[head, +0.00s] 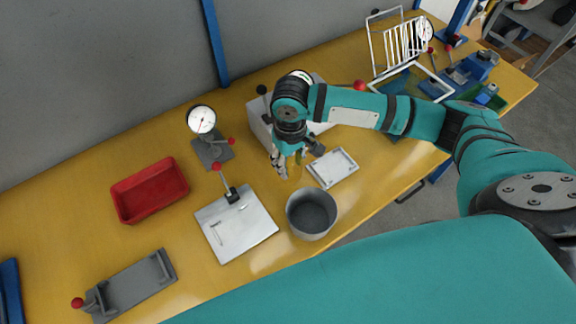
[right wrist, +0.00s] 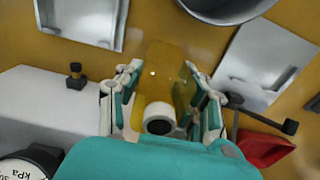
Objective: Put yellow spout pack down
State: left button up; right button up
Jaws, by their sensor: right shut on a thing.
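The yellow spout pack (right wrist: 166,72) is a translucent amber pouch with a white spout and dark opening facing the right wrist camera. My right gripper (right wrist: 162,90) is shut on it, with a finger on each side. In the head view my right gripper (head: 287,163) points down over the yellow table (head: 100,160), between the white box and the grey pot. The pack is mostly hidden there by the fingers. I cannot tell whether its lower end touches the table. My left gripper is not in view.
Close by are a grey round pot (head: 312,213), a small white tray (head: 332,168), a white box (head: 258,125) and a white plate with a red-knobbed clamp (head: 235,225). A red bin (head: 150,191) and gauge stand (head: 202,122) are left. Bare table lies between them.

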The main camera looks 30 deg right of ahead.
aim_at(289, 171)
jog(key=shift+w+a+f, duration=0.1)
jog(key=shift+a+f, duration=0.1)
jog(key=shift+f, duration=0.3)
notch_tip(289, 171, down, 2)
jog(key=shift+f+p, duration=0.1)
jog(key=shift+p, duration=0.25)
jog(key=shift+f, duration=0.2)
jog(key=o, duration=1.1)
jog(key=shift+f, duration=0.15)
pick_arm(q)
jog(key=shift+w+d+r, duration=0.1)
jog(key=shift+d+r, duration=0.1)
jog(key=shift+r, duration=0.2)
pick_arm(e)
jog(key=shift+o, duration=0.2)
